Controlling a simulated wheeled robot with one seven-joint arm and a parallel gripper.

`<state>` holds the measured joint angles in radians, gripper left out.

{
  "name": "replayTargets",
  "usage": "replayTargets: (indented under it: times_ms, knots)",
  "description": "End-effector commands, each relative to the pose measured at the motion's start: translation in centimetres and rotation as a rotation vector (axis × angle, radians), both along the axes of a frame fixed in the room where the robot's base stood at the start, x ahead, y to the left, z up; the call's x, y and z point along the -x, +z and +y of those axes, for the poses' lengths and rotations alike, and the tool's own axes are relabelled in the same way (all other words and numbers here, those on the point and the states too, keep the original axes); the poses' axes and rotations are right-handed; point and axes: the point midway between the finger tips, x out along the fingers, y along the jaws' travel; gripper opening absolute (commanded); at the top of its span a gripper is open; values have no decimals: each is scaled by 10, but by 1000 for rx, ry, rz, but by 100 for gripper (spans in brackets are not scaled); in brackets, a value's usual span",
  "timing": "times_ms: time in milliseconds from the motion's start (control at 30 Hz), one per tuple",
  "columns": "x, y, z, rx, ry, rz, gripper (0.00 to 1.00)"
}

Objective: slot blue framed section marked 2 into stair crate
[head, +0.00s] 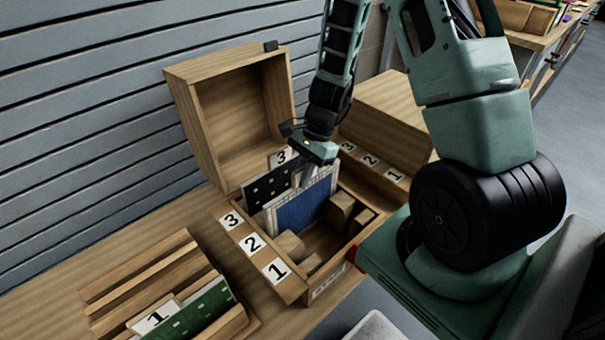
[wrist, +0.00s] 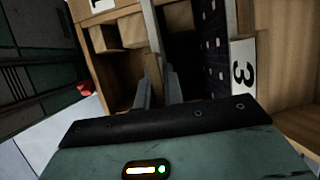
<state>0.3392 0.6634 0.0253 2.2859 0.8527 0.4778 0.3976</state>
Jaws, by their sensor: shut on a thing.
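The blue section (head: 303,212) has a pale tiled frame and stands upright inside the stair crate (head: 292,291), near the level of the 2 labels. My gripper (head: 307,176) is shut on its top edge from above. In the wrist view, the thin edge of the section (wrist: 153,40) runs up from between the fingers (wrist: 158,88). Its lower edge is inside the crate; I cannot tell whether it rests fully in a slot. The number on the section is not visible.
A black dotted panel (head: 262,191) marked 3 stands just behind the blue section. The crate's lid (head: 240,125) is open at the back. Wooden blocks (head: 291,246) lie at the crate's front. A slotted rack (head: 150,270) at left holds a green panel (head: 205,311) marked 1.

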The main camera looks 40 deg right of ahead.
Motion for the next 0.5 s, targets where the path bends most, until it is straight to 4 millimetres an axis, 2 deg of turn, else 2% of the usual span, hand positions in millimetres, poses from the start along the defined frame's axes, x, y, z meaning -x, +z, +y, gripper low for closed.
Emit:
replayTargets:
  times_ms: [33, 100, 367, 500]
  knots:
    - [0, 1, 0, 0, 0, -1, 15]
    - [0, 1, 0, 0, 0, -1, 35]
    - [0, 0, 0, 0, 0, 1, 35]
    - [0, 7, -3, 1, 0, -1, 35]
